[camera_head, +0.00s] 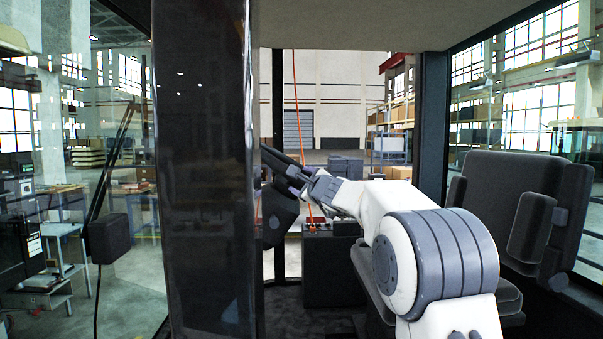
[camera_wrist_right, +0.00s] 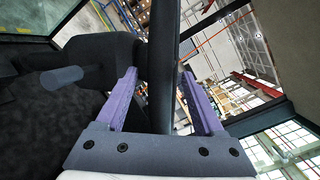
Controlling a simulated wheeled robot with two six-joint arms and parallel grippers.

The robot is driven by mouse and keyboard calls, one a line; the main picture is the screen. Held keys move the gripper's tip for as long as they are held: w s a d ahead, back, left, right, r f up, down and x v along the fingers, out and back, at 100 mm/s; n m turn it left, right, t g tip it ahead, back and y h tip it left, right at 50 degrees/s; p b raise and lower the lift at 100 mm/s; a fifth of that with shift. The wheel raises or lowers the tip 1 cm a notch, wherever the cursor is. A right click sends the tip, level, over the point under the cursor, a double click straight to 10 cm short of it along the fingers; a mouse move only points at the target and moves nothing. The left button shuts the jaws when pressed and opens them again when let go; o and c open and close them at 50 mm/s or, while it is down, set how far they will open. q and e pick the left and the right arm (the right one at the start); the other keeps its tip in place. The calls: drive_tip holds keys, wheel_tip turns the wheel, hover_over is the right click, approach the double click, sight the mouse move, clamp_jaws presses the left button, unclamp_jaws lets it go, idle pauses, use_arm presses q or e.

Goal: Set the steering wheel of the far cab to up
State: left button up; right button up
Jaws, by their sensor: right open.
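The black steering wheel (camera_head: 279,160) shows in the head view just right of a wide dark cab pillar, which hides much of it. My right gripper (camera_head: 291,179) is at the wheel's rim, its arm coming in from the right. In the right wrist view, the wheel's dark rim (camera_wrist_right: 164,50) runs between the two purple fingers of the open right gripper (camera_wrist_right: 159,76). The fingers stand on either side of the rim, with a gap visible beside it. My left gripper is not in view.
The dark pillar (camera_head: 205,180) stands in front on the left. A black seat (camera_head: 515,205) is at the right, beside my arm. A dark console box (camera_head: 333,268) with small red controls stands beyond the arm. Glass windows surround the cab.

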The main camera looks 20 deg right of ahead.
drive_tip(key=shift+w, duration=0.8)
clamp_jaws()
drive_tip(key=shift+f, duration=0.1)
idle(0.8)
